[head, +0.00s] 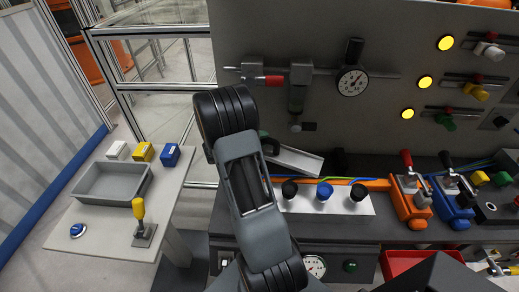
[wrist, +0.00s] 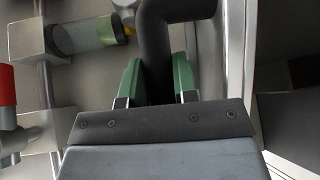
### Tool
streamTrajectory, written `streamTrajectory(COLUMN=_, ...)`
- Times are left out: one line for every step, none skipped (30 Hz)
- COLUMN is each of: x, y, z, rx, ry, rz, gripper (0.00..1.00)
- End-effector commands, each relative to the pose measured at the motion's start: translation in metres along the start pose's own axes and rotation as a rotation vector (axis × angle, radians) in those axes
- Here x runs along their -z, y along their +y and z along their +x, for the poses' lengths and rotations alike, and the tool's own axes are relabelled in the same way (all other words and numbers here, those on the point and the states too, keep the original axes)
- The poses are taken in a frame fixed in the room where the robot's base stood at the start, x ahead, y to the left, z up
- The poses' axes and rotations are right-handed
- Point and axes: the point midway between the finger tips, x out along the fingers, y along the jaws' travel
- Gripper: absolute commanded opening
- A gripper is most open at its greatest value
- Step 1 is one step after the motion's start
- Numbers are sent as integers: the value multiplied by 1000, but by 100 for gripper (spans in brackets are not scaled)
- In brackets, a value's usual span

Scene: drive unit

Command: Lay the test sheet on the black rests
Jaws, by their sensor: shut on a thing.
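The test sheet (head: 297,160) is a silver-grey plate, held tilted above the bench, just behind the white block with knobs. My gripper (wrist: 158,82) has green fingers shut on the sheet's black bent handle (wrist: 157,42). In the head view my own arm hides most of the gripper and the sheet's left end. A bright metal edge, probably the sheet's, runs down the right of the wrist view. A dark shape (head: 340,161) just right of the sheet may be one of the black rests; I cannot tell for sure. Contact between sheet and rests cannot be made out.
The white block (head: 325,204) with black and blue knobs stands in front. A side table (head: 110,236) with a grey tray is at left.

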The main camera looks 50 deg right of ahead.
Motion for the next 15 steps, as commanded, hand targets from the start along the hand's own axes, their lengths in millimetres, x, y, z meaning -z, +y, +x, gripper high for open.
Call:
streamTrajectory(x=8, y=-13, z=4, rx=-1, ry=-2, rz=-2, gripper=0)
streamTrajectory(x=11, y=-16, z=5, rx=-1, ry=-3, rz=-1, gripper=0)
streamTrajectory(x=16, y=-20, z=7, rx=-1, ry=-3, rz=-1, gripper=0)
streamTrajectory(x=19, y=-23, z=8, rx=-1, ry=-3, rz=0, gripper=0)
streamTrajectory(x=22, y=-25, z=9, rx=-1, ry=-4, rz=0, gripper=0)
streamTrajectory(x=26, y=-28, z=10, rx=-1, ry=-4, rz=0, gripper=0)
streamTrajectory(x=28, y=-30, z=10, rx=-1, ry=-4, rz=1, gripper=0)
streamTrajectory(x=30, y=-31, z=11, rx=-1, ry=-4, rz=1, gripper=0)
streamTrajectory(x=32, y=-33, z=12, rx=-1, ry=-5, rz=1, gripper=0)
streamTrajectory(x=33, y=-34, z=13, rx=-1, ry=-5, rz=1, gripper=0)
streamTrajectory(x=34, y=-34, z=13, rx=-1, ry=-6, rz=1, gripper=0)
streamTrajectory(x=34, y=-35, z=14, rx=-1, ry=-6, rz=1, gripper=0)
streamTrajectory(x=35, y=-35, z=14, rx=-1, ry=-6, rz=2, gripper=0)
streamTrajectory(x=35, y=-35, z=14, rx=-1, ry=-6, rz=2, gripper=0)
streamTrajectory(x=36, y=-36, z=14, rx=-1, ry=-6, rz=2, gripper=0)
